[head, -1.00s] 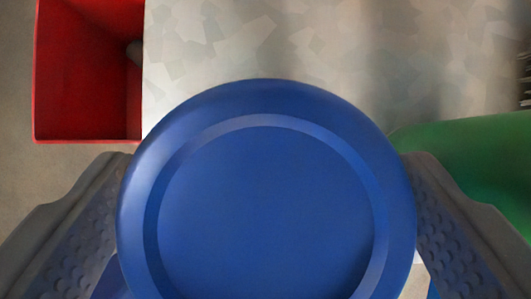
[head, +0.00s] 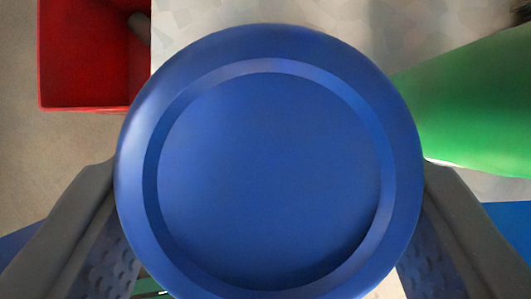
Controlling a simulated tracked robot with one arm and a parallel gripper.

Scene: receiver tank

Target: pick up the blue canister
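The blue canister (head: 270,170) fills the middle of the head view, seen from its round lid end with a raised ring near the rim. My gripper (head: 268,172) is open, with one grey finger on each side of the canister. The textured inner pads show at the lower left and lower right. The lid overlaps the inner edges of both fingers, so I cannot tell whether the pads touch the canister's side. The canister's lower body is hidden beneath its lid.
A red open bin (head: 85,107) stands at the upper left, with a small grey object (head: 140,27) inside. A large green rounded object (head: 475,105) lies close on the right. A pale patchy surface (head: 200,18) shows at the top. Blue shapes show at both side edges.

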